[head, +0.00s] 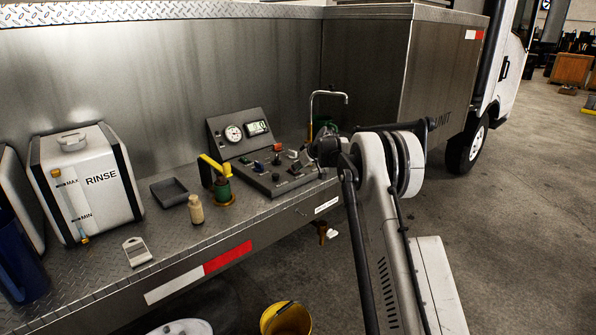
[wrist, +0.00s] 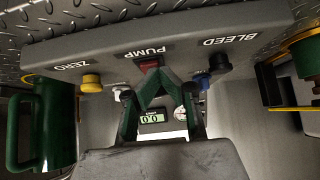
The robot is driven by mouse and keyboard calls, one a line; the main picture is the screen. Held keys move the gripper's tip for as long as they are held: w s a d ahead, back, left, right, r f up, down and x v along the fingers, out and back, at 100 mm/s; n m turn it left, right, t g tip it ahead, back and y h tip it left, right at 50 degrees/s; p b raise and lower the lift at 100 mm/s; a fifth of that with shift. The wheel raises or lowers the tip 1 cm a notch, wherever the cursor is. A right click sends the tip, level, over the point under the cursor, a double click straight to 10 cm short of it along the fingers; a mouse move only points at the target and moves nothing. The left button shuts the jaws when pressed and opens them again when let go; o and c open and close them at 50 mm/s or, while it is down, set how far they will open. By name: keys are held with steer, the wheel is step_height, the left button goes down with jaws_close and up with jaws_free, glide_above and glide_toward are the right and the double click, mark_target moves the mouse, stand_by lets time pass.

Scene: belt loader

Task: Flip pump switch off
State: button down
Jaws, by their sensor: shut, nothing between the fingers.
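The pump switch (wrist: 150,66) is a small red rocker just beside the word PUMP on the grey control panel (wrist: 100,50), which appears upside down in the wrist view. My gripper (wrist: 153,78) is shut and empty, its dark green fingertips meeting right at the switch and covering part of it. I cannot tell whether they touch it or which way the rocker is tipped. In the head view the control panel (head: 262,183) sits on the truck deck, and my wrist (head: 325,150) is at its right end. The fingertips and the switch cannot be made out there.
A gauge (head: 234,133) and digital display (head: 256,128) stand behind the panel. A yellow-handled valve (head: 222,187), a small bottle (head: 196,210) and a rinse tank (head: 85,185) are left.

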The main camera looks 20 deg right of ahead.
steer(key=shift+r, duration=0.45)
steer(key=shift+r, duration=0.1)
steer(key=shift+r, duration=0.35)
steer(key=r, duration=0.2)
steer(key=s+r+p, duration=0.1)
steer(key=shift+d+r, duration=0.25)
steer(key=shift+r, duration=0.15)
steer(key=s+f+v, duration=0.1)
steer(key=v, duration=0.8)
steer(key=shift+d, duration=0.15)
steer(key=shift+s+f, duration=0.1)
